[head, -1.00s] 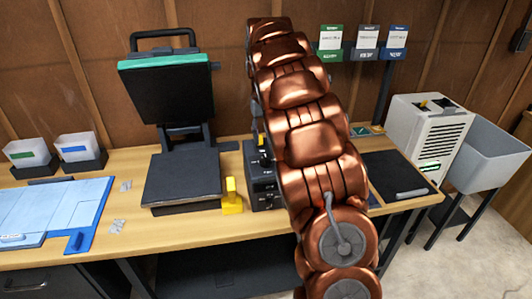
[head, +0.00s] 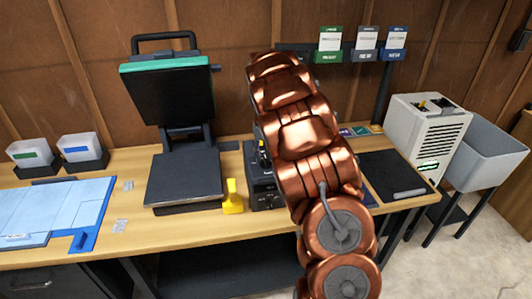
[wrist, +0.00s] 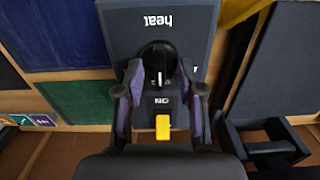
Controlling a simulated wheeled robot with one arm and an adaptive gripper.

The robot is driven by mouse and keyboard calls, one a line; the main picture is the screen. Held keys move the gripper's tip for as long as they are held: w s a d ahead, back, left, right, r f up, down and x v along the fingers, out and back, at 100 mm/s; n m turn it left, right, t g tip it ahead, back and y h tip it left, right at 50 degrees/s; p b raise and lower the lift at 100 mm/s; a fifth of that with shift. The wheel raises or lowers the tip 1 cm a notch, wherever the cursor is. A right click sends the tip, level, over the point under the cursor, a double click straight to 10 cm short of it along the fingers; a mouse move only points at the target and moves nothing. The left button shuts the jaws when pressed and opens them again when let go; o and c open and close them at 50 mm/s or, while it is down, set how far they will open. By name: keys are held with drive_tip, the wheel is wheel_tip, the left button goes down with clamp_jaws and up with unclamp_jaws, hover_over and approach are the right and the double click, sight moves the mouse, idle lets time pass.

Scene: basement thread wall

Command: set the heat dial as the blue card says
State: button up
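The dark control box (head: 264,192) stands on the bench beside the press, partly hidden by my arm. In the wrist view its panel (wrist: 125,28) reads "heat" upside down. The round black heat dial (wrist: 158,58) has a pale pointer line. My gripper (wrist: 159,78) has its two fingers apart, one on each side of the dial; I cannot tell whether they touch it. A yellow switch (wrist: 162,127) sits by an "ON" label. The blue card (head: 396,42) is the rightmost of three on the back rack; its writing is too small to read. The head view hides my gripper behind the arm.
The heat press (head: 180,170) stands open left of the box, with a yellow object (head: 232,196) between them. A dark mat (head: 395,175), a white vented unit (head: 425,135) and a grey bin (head: 485,155) are at right. Blue sheets (head: 50,210) lie at left.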

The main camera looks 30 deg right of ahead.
drive_tip(key=shift+f, duration=0.1)
drive_tip(key=shift+c, duration=0.2)
clamp_jaws()
drive_tip(key=shift+m+b, duration=0.3)
drive_tip(key=shift+b, duration=0.05)
drive_tip(key=shift+f+m+b, duration=0.1)
drive_tip(key=shift+m+b, duration=0.5)
drive_tip(key=shift+m, duration=0.4)
drive_tip(key=m+b, duration=0.1)
drive_tip(key=m, duration=0.1)
drive_tip(key=shift+d+m, duration=0.1)
drive_tip(key=shift+m, duration=0.3)
drive_tip(key=m+b, duration=0.1)
drive_tip(key=m, duration=0.2)
drive_tip(key=m+b, duration=0.1)
drive_tip(key=m, duration=0.2)
drive_tip(key=shift+s+d+r, duration=0.1)
drive_tip(key=shift+s+r, duration=0.05)
drive_tip(key=shift+r, duration=0.05)
drive_tip(key=shift+m+b, duration=0.3)
drive_tip(key=shift+m, duration=0.1)
